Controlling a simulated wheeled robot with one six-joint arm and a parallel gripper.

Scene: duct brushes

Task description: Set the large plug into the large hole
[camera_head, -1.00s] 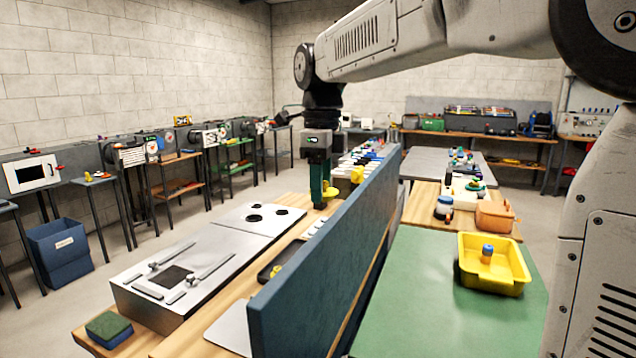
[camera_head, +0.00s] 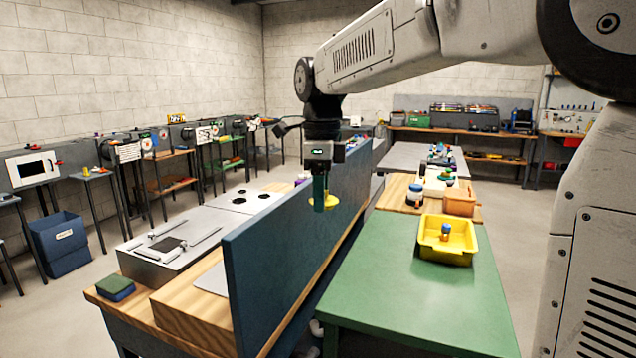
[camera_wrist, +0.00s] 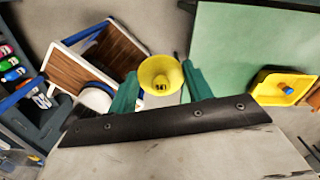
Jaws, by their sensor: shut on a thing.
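My gripper (camera_head: 322,203) has green fingers and is shut on a yellow round plug (camera_head: 331,201). In the head view the gripper hangs in front of the blue upright divider, high above the floor. A light panel (camera_head: 222,201) with several dark round holes lies beyond the divider to the left. One hole (camera_head: 238,201) shows clearly; which is the largest I cannot tell.
The blue divider (camera_head: 270,240) stands between gripper and holed panel. A metal box (camera_head: 140,263) with rails and a sponge (camera_head: 115,288) are at left. A green table (camera_head: 400,300) with a yellow tray (camera_head: 447,257) holding a small peg is at right.

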